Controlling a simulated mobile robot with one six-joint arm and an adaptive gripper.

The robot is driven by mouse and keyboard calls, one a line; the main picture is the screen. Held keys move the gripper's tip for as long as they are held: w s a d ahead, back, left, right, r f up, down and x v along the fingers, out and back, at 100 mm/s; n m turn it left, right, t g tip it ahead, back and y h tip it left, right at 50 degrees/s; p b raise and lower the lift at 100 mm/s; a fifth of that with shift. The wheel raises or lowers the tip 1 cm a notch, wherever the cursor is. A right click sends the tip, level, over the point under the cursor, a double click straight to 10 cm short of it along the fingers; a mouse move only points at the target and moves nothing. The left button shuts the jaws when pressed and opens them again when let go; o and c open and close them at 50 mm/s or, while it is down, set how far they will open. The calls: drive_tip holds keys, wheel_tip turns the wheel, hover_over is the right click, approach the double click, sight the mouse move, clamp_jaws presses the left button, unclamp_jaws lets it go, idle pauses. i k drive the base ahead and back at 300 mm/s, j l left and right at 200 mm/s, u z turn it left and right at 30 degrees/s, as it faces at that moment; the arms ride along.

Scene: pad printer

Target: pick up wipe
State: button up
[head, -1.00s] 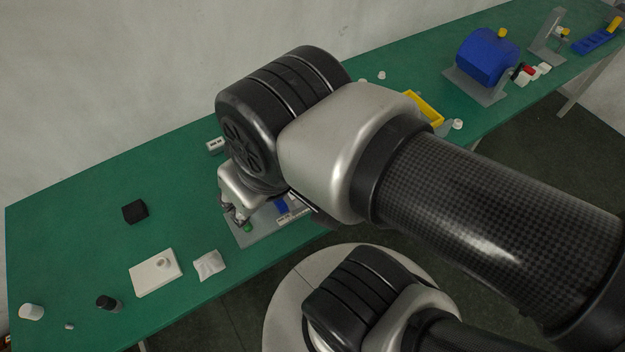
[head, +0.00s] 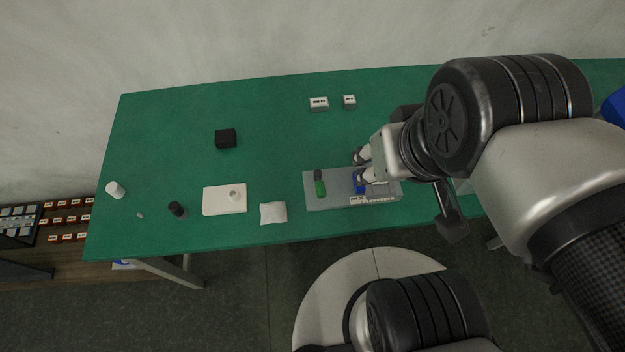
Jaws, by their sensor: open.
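The wipe is most likely the small crumpled white cloth (head: 273,213), lying flat near the table's front edge, just right of a white plate. My gripper (head: 361,168) is to the right of it, over the right part of a grey tray, and apart from the wipe. Its fingers are open and I see nothing held between them. The wipe is fully in view, with nothing on top of it.
The grey tray (head: 312,201) holds a green-bodied item (head: 320,186) and a blue part (head: 359,187). The white plate (head: 212,207) carries a small white piece. A black cube (head: 226,138), dark cylinder (head: 177,208) and white cylinder (head: 115,189) stand farther left.

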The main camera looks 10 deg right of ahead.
sight(272, 212)
drive_tip(key=u, duration=0.95)
drive_tip(key=j+z, duration=0.4)
